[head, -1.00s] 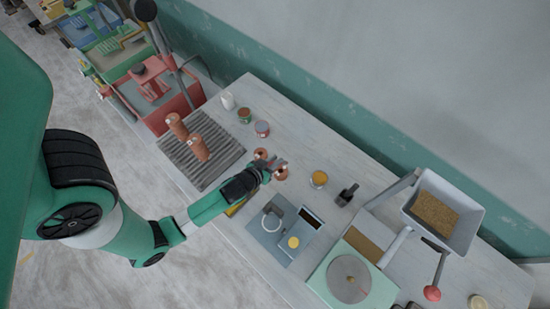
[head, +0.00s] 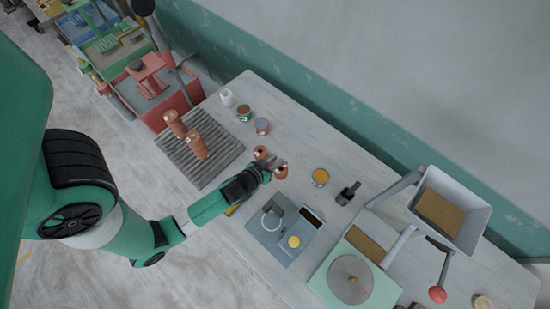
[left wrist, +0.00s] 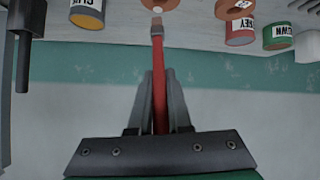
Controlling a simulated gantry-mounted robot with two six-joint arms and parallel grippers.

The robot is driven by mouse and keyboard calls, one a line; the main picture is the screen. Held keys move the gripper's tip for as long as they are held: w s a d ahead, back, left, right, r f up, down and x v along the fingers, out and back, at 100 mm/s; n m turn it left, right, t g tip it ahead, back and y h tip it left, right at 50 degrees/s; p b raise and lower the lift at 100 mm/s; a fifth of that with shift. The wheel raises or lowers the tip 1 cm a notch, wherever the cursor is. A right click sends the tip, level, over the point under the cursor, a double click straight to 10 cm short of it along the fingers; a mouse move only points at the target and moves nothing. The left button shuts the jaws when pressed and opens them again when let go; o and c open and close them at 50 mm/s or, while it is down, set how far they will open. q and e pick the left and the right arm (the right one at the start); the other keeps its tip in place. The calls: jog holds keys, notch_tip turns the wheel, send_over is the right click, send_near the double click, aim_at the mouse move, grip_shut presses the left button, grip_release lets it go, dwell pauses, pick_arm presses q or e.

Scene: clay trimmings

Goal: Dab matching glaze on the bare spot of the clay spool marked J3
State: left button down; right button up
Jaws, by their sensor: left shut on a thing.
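My left gripper (head: 275,167) is shut on a red-handled brush (left wrist: 159,85). Another spool (left wrist: 232,9) has a white label, too unclear to read surely. In the head view two spools (head: 260,153) (head: 281,172) are beside the gripper. J3 is not readable.
A ribbed mat (head: 222,165) with brown clay cylinders (head: 197,146) lies left of the gripper. A white container (head: 227,97) stands at the back. A dark tool (head: 347,194), a blue board (head: 262,238) and a scale (head: 345,285) are to the right.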

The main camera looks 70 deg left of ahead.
pick_arm(q)
jog(key=shift+f+b, duration=0.45)
dwell(1.2)
dwell(0.4)
notch_tip(320, 180, up, 6)
jog(key=p, duration=0.5)
jog(key=shift+r+p, duration=0.1)
jog(key=shift+p, duration=0.25)
jog(key=shift+s, duration=0.1)
